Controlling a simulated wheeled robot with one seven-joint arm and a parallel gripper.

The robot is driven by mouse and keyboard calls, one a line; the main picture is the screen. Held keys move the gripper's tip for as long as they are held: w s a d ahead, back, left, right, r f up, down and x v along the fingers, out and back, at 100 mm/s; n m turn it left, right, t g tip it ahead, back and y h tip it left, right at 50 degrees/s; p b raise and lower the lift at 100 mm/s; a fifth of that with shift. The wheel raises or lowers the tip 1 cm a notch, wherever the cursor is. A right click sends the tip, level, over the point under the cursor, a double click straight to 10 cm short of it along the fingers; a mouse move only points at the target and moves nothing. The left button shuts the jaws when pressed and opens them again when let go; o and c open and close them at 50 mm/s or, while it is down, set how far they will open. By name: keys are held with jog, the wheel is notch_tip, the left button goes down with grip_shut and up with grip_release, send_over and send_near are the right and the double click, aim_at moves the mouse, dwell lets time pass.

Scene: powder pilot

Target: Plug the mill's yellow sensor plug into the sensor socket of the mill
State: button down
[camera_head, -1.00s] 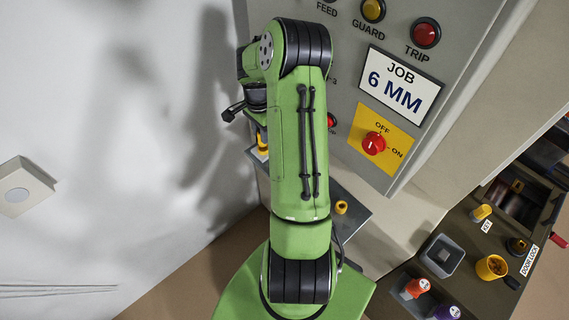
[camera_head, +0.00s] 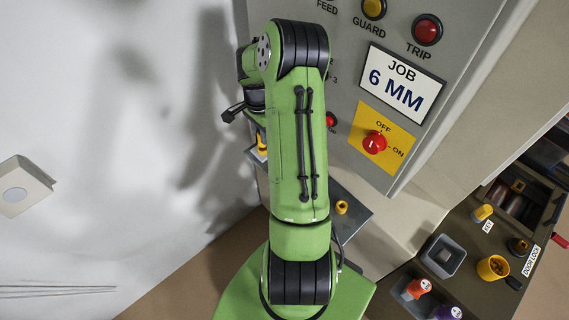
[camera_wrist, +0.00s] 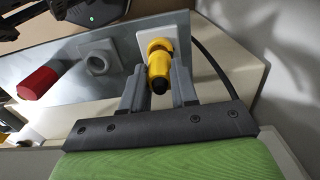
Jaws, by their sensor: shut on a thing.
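The yellow sensor plug (camera_wrist: 159,62), with a black end toward the camera, is between the two fingers of my gripper (camera_wrist: 160,84) in the wrist view. My gripper is shut on it. The plug's far end is at a white square plate (camera_wrist: 180,30); I cannot tell whether it is seated there or only in front of it. A grey square socket (camera_wrist: 97,62) with a round opening is left of the plug and looks empty. In the head view a yellow piece (camera_head: 262,143), likely the plug, shows at the edge of my arm; my fingers are hidden there.
A black cable (camera_wrist: 215,66) curves right of the plug. In the head view a control panel (camera_head: 350,160) stands close right of my arm. A bench with cups (camera_head: 492,267) is at lower right.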

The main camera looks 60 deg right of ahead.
jog(key=shift+f+b, duration=0.35)
jog(key=shift+f, duration=0.2)
jog(key=shift+f+b, duration=0.4)
jog(key=shift+f, duration=0.05)
jog(key=c, duration=0.8)
grip_release()
jog(key=shift+c, duration=1.4)
notch_tip(320, 180, up, 7)
jog(key=p, duration=0.5)
jog(key=shift+r, duration=0.1)
